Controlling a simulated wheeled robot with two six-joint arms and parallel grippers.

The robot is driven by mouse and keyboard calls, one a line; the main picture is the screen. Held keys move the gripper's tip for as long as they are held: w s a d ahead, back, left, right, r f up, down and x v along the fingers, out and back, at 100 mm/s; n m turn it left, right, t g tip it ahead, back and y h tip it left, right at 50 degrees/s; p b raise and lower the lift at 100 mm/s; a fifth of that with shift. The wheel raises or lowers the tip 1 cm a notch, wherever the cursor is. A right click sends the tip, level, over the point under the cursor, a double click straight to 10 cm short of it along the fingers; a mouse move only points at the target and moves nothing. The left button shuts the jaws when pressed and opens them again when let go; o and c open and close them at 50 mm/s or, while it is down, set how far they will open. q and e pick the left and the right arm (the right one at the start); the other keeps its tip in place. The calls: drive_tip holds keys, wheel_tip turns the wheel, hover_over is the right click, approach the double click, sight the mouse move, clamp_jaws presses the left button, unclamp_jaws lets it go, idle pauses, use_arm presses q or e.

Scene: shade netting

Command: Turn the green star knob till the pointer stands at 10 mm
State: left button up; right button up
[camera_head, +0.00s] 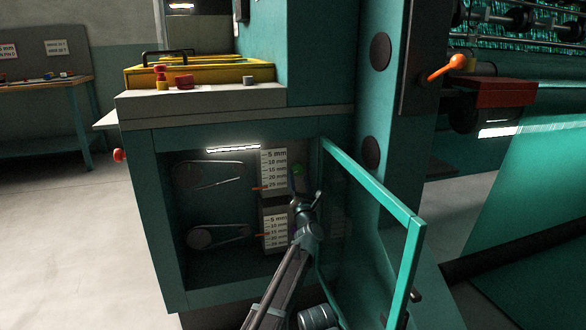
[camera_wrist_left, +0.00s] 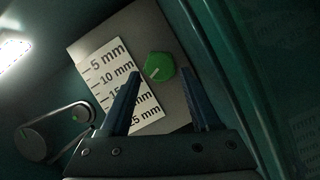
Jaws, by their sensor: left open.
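The green star knob (camera_head: 298,169) sits right of the upper white scale (camera_head: 273,166) inside the open cabinet. A small orange pointer (camera_head: 260,188) stands near the lowest mark, 25 mm, of that scale. In the left wrist view the knob (camera_wrist_left: 160,66) shows a pale mark, and the scale (camera_wrist_left: 110,72) lies left of it; the pointer cannot be made out there. My left gripper (camera_head: 303,197) is open, just below the knob in the head view. In the wrist view its fingers (camera_wrist_left: 160,74) flank the knob's lower side; contact cannot be told. My right gripper is not in view.
A second scale (camera_head: 274,229) with its own orange pointer (camera_head: 261,234) is below. Belts on pulleys (camera_head: 218,236) lie left. The open glazed door (camera_head: 412,250) stands close right of my left arm. A lit lamp (camera_head: 233,149) is at the cabinet top.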

sight(298, 169)
use_arm(q)
drive_tip(key=shift+x, duration=1.5)
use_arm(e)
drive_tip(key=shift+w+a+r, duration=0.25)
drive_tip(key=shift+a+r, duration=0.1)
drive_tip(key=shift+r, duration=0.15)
use_arm(q)
drive_tip(key=shift+c, duration=0.2)
clamp_jaws()
drive_tip(key=shift+m+p, duration=0.4)
drive_tip(key=shift+p, duration=0.05)
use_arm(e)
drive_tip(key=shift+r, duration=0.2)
